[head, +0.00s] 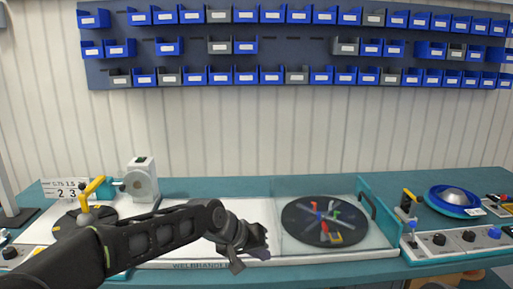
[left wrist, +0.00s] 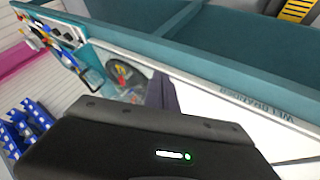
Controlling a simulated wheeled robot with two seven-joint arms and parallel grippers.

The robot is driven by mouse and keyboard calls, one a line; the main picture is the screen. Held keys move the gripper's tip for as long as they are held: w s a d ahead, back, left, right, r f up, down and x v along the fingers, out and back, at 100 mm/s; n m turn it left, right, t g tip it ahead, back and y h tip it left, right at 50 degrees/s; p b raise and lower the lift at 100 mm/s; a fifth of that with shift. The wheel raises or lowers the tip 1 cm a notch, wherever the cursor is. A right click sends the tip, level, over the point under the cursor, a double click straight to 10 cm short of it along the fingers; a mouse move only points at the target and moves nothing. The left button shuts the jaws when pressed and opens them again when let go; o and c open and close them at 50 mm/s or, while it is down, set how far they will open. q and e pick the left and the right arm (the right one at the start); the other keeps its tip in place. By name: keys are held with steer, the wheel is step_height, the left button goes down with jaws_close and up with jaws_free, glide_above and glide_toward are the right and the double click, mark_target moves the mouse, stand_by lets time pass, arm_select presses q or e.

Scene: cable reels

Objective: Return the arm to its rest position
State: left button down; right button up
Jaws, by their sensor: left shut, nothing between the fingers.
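My left arm comes in from the lower left in the head view. My left gripper (head: 250,246) is shut and empty, over the white machine bed near its front edge. My right gripper shows in neither view.
A black disc (head: 325,221) with coloured parts lies behind a clear guard (head: 283,205) just right of the gripper. A yellow-handled crank (head: 93,187) and a grey-white device (head: 142,180) stand left. Blue bins (head: 220,78) hang on the wall.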

arm_select(q)
steer(key=s+a+f, duration=0.1)
steer(key=s+f, duration=0.3)
steer(key=f, duration=0.9)
steer(key=s+f, duration=0.5)
steer(key=f, duration=0.7)
steer(key=s+a+f+n+g, duration=0.1)
steer(key=s+a+f, duration=0.1)
steer(key=s+f, duration=0.3)
steer(key=s+a+f+n+g+y, duration=0.1)
steer(key=s+f, duration=0.4)
steer(key=s, duration=0.6)
steer(key=s+a+f+g, duration=0.3)
steer(key=s+f, duration=0.3)
steer(key=s, duration=0.3)
steer(key=shift+a+n, duration=0.4)
steer(key=shift+a, duration=0.45)
steer(key=shift+w, duration=0.1)
